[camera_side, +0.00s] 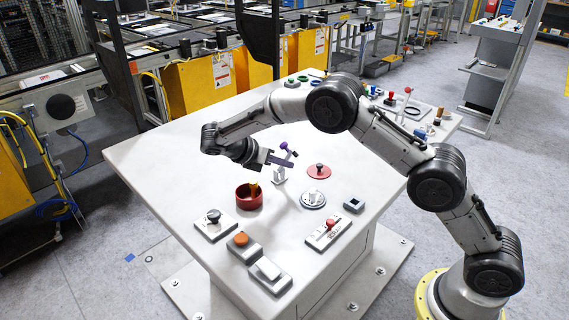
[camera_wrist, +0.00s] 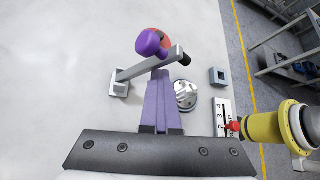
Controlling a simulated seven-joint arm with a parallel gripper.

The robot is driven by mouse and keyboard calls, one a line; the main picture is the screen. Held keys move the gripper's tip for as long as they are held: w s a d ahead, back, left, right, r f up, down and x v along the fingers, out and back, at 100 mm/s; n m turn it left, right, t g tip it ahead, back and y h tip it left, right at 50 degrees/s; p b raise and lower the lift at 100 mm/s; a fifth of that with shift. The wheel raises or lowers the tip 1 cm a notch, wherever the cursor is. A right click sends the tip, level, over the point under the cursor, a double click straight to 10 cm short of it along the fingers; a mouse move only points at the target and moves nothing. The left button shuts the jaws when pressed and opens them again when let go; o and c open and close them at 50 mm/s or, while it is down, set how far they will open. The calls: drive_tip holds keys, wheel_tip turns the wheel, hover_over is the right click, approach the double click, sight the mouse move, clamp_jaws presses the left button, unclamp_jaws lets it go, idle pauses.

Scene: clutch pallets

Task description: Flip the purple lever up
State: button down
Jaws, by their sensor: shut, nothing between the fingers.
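The lever's purple knob (camera_side: 284,145) shows in the side view at the top of a small grey stand (camera_side: 279,175) on the white table. In the wrist view, the purple knob (camera_wrist: 149,43) lies just beyond my fingertips, and a grey bar (camera_wrist: 140,69) with a dark end runs beside it. My gripper (camera_side: 289,165) has purple fingers, shut with nothing between them. In the wrist view, my gripper (camera_wrist: 160,73) has its tips close to the lever. I cannot tell whether they touch it.
A red bowl (camera_side: 249,200) with an orange-yellow piece stands in front of the lever. A red disc (camera_side: 319,172), a silver round base (camera_side: 312,202) and a grey-blue square block (camera_side: 354,204) lie to the right. Button and slider boxes (camera_side: 328,233) occupy the front. The table's left side is clear.

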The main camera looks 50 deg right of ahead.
drive_tip(key=shift+w+r+t, duration=0.3)
drive_tip(key=shift+w+r, duration=0.25)
drive_tip(key=w+a+r, duration=0.1)
drive_tip(key=w+a, duration=0.3)
drive_tip(key=a, duration=0.4)
drive_tip(key=shift+w+r, duration=0.2)
drive_tip(key=shift+r, duration=0.2)
drive_tip(key=shift+d, duration=0.1)
